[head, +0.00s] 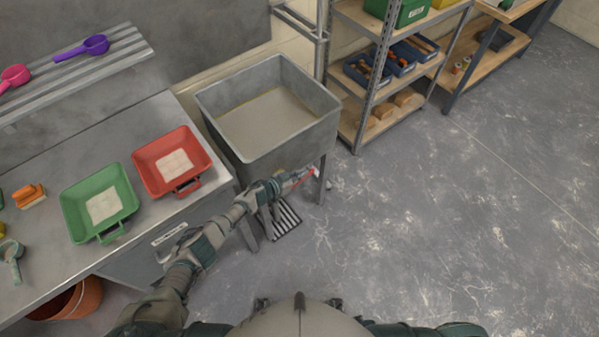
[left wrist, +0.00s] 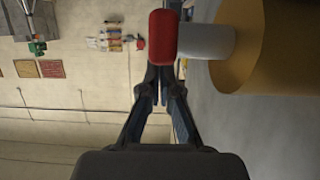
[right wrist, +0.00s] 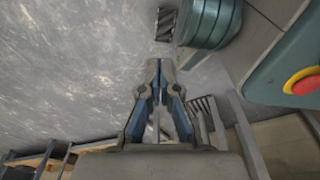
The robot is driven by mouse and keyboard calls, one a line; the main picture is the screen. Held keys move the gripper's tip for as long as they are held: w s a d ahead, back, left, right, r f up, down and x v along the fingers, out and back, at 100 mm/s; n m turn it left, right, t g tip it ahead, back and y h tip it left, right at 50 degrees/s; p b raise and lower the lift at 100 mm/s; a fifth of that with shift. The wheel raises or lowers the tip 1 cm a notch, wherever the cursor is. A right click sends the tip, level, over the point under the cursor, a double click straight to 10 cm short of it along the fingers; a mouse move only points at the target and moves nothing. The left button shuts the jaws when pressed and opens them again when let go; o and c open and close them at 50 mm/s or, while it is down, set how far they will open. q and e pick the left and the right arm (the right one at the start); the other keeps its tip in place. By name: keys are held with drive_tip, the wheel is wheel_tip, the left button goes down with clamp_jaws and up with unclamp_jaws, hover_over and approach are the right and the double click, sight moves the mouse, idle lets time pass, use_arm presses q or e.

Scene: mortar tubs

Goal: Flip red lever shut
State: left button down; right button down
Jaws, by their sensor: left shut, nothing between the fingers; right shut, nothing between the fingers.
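The red lever (head: 309,171) shows small at the lower front right of the grey tub (head: 262,155). In the left wrist view its red end (left wrist: 162,36) is large and close, on a pale grey stem (left wrist: 206,42) running right to a brass-coloured round body (left wrist: 268,45). My left gripper (left wrist: 160,72) is shut and empty. Its fingertips lie just below the red end in that picture; I cannot tell whether they touch it. In the head view my left gripper (head: 295,177) is beside the lever. My right gripper (right wrist: 160,66) is shut and empty over floor.
A metal bench (head: 150,117) on the left holds a red tray (head: 140,163) and a green tray (head: 72,208). A striped floor grate (head: 287,221) lies below the tub. A shelf rack (head: 371,100) stands right of it. The floor at right is clear.

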use_arm(q)
drive_tip(key=shift+w+d+f+b, duration=0.25)
drive_tip(key=shift+d+f+b, duration=0.05)
drive_tip(key=shift+f+b, duration=0.15)
use_arm(e)
drive_tip(key=shift+w+a+r, duration=0.1)
drive_tip(key=shift+w+r, duration=0.25)
drive_tip(key=shift+w, duration=0.2)
drive_tip(key=shift+w+a+r, duration=0.1)
drive_tip(key=shift+w+r, duration=0.25)
drive_tip(key=shift+w, duration=0.2)
use_arm(q)
drive_tip(key=shift+r, duration=0.1)
use_arm(e)
drive_tip(key=shift+r, duration=0.1)
